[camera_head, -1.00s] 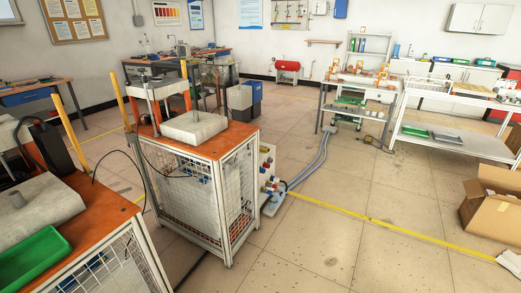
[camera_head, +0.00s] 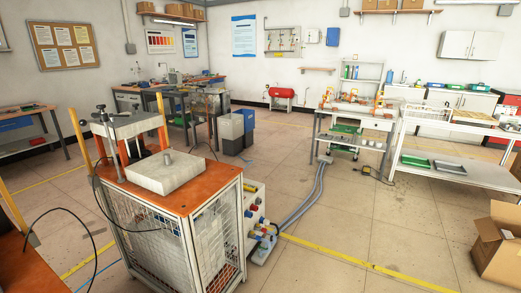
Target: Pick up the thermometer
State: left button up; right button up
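I cannot make out a thermometer for certain in this view. A small dark device with yellow edges (camera_head: 367,171) lies on the floor beside the grey workbench; it is too small to identify. The induction heater cart (camera_head: 200,199) stands at the left front, with an orange top, mesh sides and a pale block (camera_head: 164,174) with a short peg. A press-like frame (camera_head: 125,125) stands behind the block. Neither of my grippers is in view.
A grey workbench (camera_head: 352,122) with orange items stands at the back right, beside a white shelf table (camera_head: 455,168). A cardboard box (camera_head: 497,248) is at the right edge. Grey hoses (camera_head: 308,200) run across the floor.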

aim_at(252, 188)
jog(key=i+l+z, duration=0.25)
jog(key=i, duration=0.5)
jog(key=i+z, duration=0.3)
jog(key=i, duration=0.4)
jog(key=i+u, duration=0.35)
jog(key=u, duration=0.15)
jog(key=i+l+u, duration=0.3)
jog(key=u, duration=0.2)
jog(key=i+l+u, duration=0.3)
jog(key=u, duration=0.2)
jog(key=i+l+u, duration=0.25)
jog(key=l+u, duration=0.25)
jog(key=i+l+u, duration=0.15)
jog(key=l+u, duration=0.8)
jog(key=i+l, duration=0.05)
